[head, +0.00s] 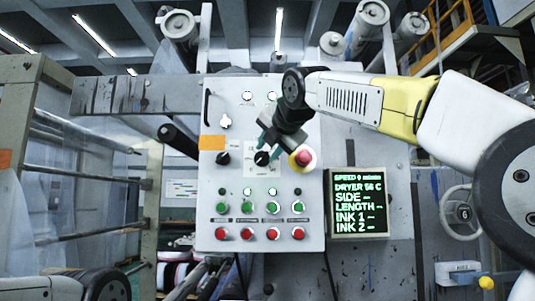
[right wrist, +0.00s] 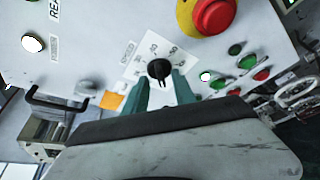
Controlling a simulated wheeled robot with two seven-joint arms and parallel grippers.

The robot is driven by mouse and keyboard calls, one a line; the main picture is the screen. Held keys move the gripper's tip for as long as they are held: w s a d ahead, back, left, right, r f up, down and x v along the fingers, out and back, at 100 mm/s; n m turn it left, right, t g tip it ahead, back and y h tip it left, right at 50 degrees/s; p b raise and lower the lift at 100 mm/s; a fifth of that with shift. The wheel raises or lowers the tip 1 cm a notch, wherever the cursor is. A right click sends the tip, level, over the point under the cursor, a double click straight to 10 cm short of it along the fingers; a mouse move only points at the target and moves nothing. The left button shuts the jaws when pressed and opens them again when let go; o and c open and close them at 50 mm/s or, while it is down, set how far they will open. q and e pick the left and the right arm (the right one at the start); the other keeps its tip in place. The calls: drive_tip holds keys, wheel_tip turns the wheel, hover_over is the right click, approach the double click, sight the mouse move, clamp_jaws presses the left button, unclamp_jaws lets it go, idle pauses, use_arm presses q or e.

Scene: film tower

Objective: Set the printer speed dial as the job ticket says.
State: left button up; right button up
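The speed dial (head: 262,158) is a black knob on a white scale plate, on the pale control panel (head: 213,180). In the right wrist view the dial (right wrist: 159,70) is close, with small numbers around it; I cannot surely read its setting. My right gripper (head: 265,145) is at the dial. Its two teal fingers (right wrist: 162,85) are apart, one on each side of the knob, with gaps showing; I cannot tell whether they touch it. The screen (head: 358,203) reads speed 0 and dryer 56 C. I cannot make out a job ticket. My left gripper is out of view.
A red emergency button (head: 303,158) on a yellow base sits just right of the dial. Another black knob (head: 222,158) is to its left, near an orange tag (head: 212,143). Rows of green (head: 247,207) and red buttons (head: 246,233) lie below.

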sight(262, 158)
drive_tip(key=shift+x, duration=1.2)
drive_tip(key=shift+c, duration=0.2)
clamp_jaws()
